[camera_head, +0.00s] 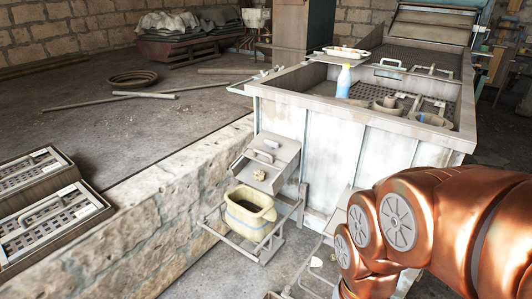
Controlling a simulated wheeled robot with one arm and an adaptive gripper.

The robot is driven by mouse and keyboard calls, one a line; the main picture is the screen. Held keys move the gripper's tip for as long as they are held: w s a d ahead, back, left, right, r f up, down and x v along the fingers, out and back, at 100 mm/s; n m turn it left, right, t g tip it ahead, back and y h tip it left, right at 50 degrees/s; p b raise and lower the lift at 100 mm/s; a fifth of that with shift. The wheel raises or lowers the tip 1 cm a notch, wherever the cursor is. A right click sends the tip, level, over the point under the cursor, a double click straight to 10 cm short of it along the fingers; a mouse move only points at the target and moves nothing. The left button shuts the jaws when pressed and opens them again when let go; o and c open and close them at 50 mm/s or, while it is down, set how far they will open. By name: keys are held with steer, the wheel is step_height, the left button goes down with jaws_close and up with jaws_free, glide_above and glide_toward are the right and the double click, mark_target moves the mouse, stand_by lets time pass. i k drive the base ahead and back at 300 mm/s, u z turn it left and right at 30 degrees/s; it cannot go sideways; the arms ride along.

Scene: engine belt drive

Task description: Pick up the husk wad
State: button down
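A small tan, crumpled lump (260,174) rests on the sloping grey metal flap just above the yellowish bucket; it looks like the husk wad, but it is too small to be sure. A second small pale piece (316,261) lies low near the floor, right of the bucket, and I cannot tell what it is. My copper-coloured arm fills the lower right of the head view, to the right of both pieces. My gripper is not in view.
The yellowish bucket (250,213) stands on a metal frame (264,254) beside the stone ledge (170,215). Slatted panels (48,222) lie at the left.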

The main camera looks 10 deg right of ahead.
mark_target(258, 175)
steer(key=z, duration=1.45)
steer(key=i, duration=1.35)
steer(key=u, duration=4.05)
